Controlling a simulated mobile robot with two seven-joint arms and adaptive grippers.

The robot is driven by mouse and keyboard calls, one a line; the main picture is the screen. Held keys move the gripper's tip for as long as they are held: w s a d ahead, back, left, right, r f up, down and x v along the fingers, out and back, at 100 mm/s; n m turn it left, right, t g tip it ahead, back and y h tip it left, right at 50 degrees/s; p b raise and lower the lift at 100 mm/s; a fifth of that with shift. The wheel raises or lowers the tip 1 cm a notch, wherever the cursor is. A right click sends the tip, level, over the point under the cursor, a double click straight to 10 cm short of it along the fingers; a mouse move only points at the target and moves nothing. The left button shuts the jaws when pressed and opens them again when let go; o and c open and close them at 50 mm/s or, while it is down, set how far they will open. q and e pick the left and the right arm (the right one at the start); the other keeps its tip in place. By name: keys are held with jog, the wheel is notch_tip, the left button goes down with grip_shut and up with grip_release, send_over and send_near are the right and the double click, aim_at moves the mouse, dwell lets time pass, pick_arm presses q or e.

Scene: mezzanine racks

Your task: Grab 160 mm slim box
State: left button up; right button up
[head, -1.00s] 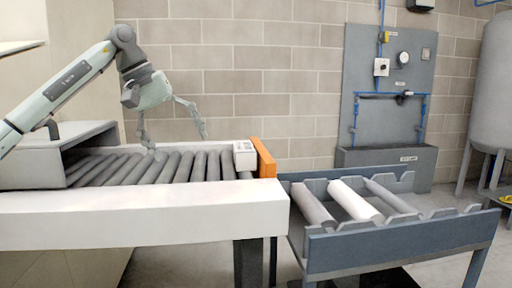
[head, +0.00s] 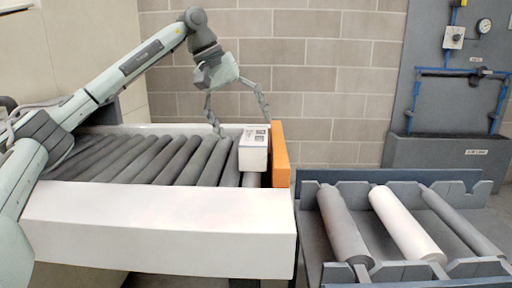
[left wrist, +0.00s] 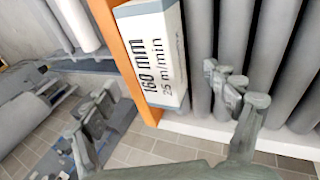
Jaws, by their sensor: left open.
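The slim white box (head: 254,154) stands at the right end of the roller conveyor, close to the orange end stop. In the left wrist view the box (left wrist: 158,60) shows a printed face reading "160 mm" and "25 m/min". My left gripper (head: 241,126) is open and empty, above the box, fingers pointing down. In the head view its fingertips appear on either side of the box's top, one over the rollers and one near the end stop. In the left wrist view the open fingers (left wrist: 165,118) lie near the box's lower end. I cannot tell whether they touch it. My right gripper is not in view.
The orange end stop (head: 280,153) rises right beside the box. The conveyor's white side rail (head: 160,228) runs along the front. A blue-grey rack (head: 345,190) with loose rollers stands to the right. A brick wall (head: 310,75) is behind.

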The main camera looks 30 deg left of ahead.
aim_at(251, 135)
pick_arm(q)
jog(key=x, duration=0.4)
jog(key=c, duration=1.6)
jog(key=shift+o, duration=0.2)
jog(key=shift+r, duration=0.1)
